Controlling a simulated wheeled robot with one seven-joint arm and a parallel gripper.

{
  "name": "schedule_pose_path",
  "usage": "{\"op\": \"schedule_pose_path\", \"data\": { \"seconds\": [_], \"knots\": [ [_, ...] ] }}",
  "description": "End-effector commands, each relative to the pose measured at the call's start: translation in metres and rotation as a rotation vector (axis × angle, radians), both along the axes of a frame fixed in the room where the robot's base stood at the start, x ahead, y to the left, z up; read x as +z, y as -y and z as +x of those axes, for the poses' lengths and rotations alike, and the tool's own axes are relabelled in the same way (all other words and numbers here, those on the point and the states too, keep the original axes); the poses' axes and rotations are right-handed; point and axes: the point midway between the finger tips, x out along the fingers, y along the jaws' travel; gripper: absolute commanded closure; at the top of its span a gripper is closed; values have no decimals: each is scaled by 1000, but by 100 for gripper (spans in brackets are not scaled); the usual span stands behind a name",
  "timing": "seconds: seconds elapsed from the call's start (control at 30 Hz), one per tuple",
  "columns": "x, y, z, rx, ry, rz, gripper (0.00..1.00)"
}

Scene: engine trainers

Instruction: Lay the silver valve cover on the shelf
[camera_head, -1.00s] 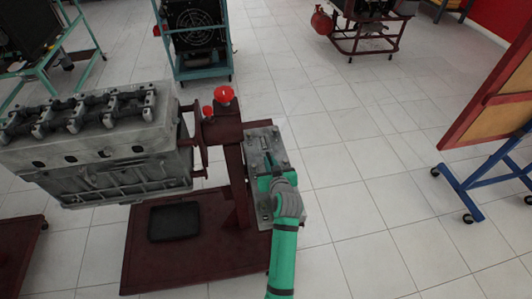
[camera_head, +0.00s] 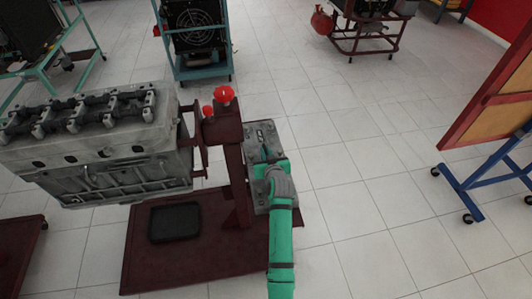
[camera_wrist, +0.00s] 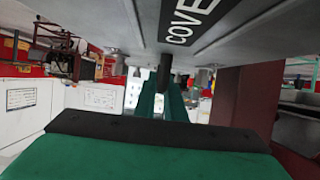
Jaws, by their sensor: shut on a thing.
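The silver valve cover (camera_head: 262,137) is a flat grey plate just right of the engine stand's dark red post in the head view. My gripper (camera_head: 268,166) is shut on it and holds it over the stand's right edge. In the wrist view the cover (camera_wrist: 85,22) fills the top, with a black label reading "COVE", and my green fingers (camera_wrist: 165,98) reach up to it. The grip point is partly hidden. No surface is clearly marked as the shelf; the stand has a low dark red platform (camera_head: 225,255).
A grey engine block (camera_head: 100,150) hangs on the stand left of the post (camera_head: 236,170). A black tray (camera_head: 174,222) lies on the platform. A board on a blue wheeled frame (camera_head: 455,185) stands at right. Tiled floor between is clear.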

Motion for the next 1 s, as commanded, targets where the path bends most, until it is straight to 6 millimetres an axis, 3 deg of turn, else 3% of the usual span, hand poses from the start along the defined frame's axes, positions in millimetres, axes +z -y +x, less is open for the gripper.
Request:
{"op": "schedule_pose_path", "data": {
  "seconds": [0.33,0.37,0.4,0.43,0.77,1.0],
  "knots": [
    [2,1,1,-1,8,0,100],
    [-1,0,0,0,2,0,83],
    [-1,0,0,0,2,0,73],
    [-1,0,0,0,2,0,71],
    [1,0,0,-1,2,0,71],
    [12,6,-26,-3,3,4,71]
  ]
}}
